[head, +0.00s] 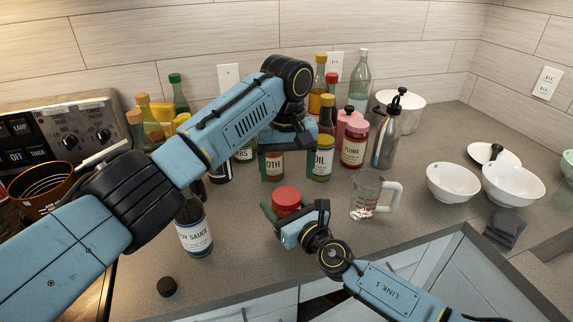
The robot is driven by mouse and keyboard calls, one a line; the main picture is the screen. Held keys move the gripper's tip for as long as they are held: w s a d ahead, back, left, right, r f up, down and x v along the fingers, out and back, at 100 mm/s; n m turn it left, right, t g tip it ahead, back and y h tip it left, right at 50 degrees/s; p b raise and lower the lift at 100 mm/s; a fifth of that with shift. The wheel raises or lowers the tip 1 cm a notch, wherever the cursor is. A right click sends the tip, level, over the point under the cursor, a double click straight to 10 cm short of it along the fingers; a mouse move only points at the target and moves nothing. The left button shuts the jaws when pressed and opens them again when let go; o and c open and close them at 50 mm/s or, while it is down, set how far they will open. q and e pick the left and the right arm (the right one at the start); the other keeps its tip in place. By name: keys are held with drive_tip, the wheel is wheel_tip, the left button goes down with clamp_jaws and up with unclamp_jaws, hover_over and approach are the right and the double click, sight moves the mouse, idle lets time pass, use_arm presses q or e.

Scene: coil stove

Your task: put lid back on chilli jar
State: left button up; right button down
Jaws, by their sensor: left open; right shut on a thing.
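A round red piece (287,199), which looks like a lid, is between the fingers of my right gripper (286,214), low over the front of the counter. My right gripper is shut on it. My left gripper (286,163) is open and points down farther back, at a jar with a label ending in "OTH" (274,165). Its fingers and arm hide the top of that jar, and I cannot tell whether they touch it. I can read no chilli label, so I cannot tell which jar is the chilli jar.
An oil bottle (320,163), a plums jar (354,145) and a steel flask (386,135) crowd behind. A glass mug (366,196) stands right of my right gripper. A soy sauce bottle (194,232) and black cap (167,287) are left. White bowls (453,184) stand right.

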sight(286, 195)
use_arm(q)
drive_tip(key=shift+r+n, duration=0.75)
drive_tip(key=shift+n, duration=0.45)
drive_tip(key=shift+f, duration=4.05)
drive_tip(key=c, duration=1)
drive_tip(key=m, duration=0.3)
